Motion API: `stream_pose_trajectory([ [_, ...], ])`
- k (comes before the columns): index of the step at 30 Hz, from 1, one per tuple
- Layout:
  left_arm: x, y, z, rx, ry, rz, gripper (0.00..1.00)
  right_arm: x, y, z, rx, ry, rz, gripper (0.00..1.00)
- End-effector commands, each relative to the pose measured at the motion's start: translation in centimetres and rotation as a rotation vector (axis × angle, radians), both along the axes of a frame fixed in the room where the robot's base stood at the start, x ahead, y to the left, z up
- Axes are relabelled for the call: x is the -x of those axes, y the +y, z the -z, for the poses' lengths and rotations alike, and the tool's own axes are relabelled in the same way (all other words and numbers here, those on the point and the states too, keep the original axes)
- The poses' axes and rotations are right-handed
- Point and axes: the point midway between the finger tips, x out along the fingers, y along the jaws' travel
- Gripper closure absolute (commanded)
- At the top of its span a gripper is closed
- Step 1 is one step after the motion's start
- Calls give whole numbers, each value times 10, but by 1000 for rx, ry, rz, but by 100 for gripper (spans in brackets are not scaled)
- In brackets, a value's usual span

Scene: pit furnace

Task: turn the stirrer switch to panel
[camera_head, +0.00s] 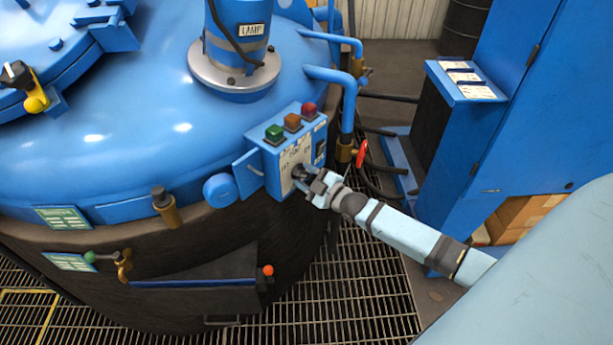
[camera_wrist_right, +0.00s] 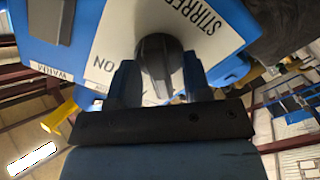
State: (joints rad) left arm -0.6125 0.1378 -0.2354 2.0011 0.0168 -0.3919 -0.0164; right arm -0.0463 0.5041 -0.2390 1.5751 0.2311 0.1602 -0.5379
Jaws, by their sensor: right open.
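The stirrer switch is a black rotary knob (camera_wrist_right: 158,58) on a white plate (camera_wrist_right: 115,50) lettered "STIRRER" and "ON". The plate is on the front of a blue control box (camera_head: 286,150) on the furnace's side. In the head view the switch (camera_head: 299,171) is partly covered by my right gripper (camera_head: 307,178). In the wrist view the open fingers of my right gripper (camera_wrist_right: 161,84) stand on either side of the knob. I cannot tell whether they touch it. My left gripper is not in view.
Green (camera_head: 274,132), orange (camera_head: 292,121) and red (camera_head: 309,109) buttons top the box. A red-handled valve (camera_head: 361,153) and pipes are close on its right. The blue furnace vessel (camera_head: 140,110) fills the left. A blue cabinet (camera_head: 530,100) stands right, beyond my arm.

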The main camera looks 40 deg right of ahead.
Motion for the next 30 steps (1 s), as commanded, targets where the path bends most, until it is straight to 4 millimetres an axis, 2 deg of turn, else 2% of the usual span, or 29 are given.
stream_pose_trajectory([
  [1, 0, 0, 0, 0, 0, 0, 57, 0, 0, 0, 0, 0, 0, 55],
  [2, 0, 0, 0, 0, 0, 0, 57, 0, 0, 0, 0, 0, 0, 60],
  [7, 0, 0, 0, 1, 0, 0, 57, 0, 0, 0, 0, 0, 0, 99],
  [20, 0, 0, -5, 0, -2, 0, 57, 0, 0, -2, -66, 16, -1, 100],
  [30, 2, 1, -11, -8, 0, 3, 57, 0, 0, -2, -309, 79, 1, 100],
])
